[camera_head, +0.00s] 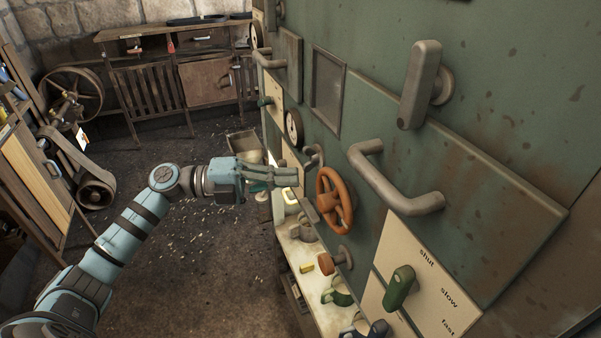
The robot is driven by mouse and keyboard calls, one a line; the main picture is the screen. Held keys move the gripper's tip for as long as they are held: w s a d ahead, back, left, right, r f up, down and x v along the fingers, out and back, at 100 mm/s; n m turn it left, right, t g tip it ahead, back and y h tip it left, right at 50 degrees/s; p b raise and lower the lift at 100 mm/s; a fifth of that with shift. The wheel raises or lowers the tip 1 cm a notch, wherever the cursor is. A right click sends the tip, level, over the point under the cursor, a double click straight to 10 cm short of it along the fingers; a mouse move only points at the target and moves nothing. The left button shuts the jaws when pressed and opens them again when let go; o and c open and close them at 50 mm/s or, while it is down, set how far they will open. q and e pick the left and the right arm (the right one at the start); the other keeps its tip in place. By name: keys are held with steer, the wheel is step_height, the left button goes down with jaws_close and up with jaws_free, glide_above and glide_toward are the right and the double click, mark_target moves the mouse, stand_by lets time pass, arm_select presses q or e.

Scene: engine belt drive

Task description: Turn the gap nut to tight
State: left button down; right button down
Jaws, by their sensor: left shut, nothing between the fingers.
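My left gripper (297,178) reaches in from the left and is shut and empty. Its fingertips are at the green panel (490,160), just left of an orange handwheel (335,200) and below a small grey lever handle (314,157). I cannot tell whether they touch anything. No label for the gap nut is readable, so I cannot tell which fitting it is. A small orange knob (327,263) sits below the handwheel. A green knob (400,287) stands on a cream plate (440,290) marked shut, slow and fast.
A large grey handle (385,185) and a grey lever (420,85) stick out from the panel. A ledge (325,315) below holds several loose parts. A wooden bench (180,70), wheels (75,97) and a shelf (40,170) stand behind and left. The floor between is mostly clear.

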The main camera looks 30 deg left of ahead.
arm_select(q)
steer(key=x, duration=0.3)
steer(key=shift+s, duration=0.15)
steer(key=shift+a+f+m+y+b, duration=0.15)
steer(key=shift+m+y+b, duration=0.15)
steer(key=shift+m, duration=0.6)
steer(key=m+y+b, duration=0.1)
steer(key=m, duration=0.2)
steer(key=w+a+m+y+b, duration=0.1)
steer(key=m+y+b, duration=0.1)
steer(key=m, duration=0.1)
steer(key=w+a+m+y+b, duration=0.1)
steer(key=m+b, duration=0.1)
steer(key=m, duration=0.1)
steer(key=shift+w+a+f+t, duration=0.25)
steer(key=shift+f+t, duration=0.05)
steer(key=shift+w+a+r+m+t+y+b, duration=0.25)
steer(key=shift+m+y+b, duration=0.2)
steer(key=shift+m, duration=0.4)
steer(key=shift+w+a+r+m+t+y+b, duration=0.15)
steer(key=shift+m+t+y+b, duration=0.25)
steer(key=shift+m, duration=0.45)
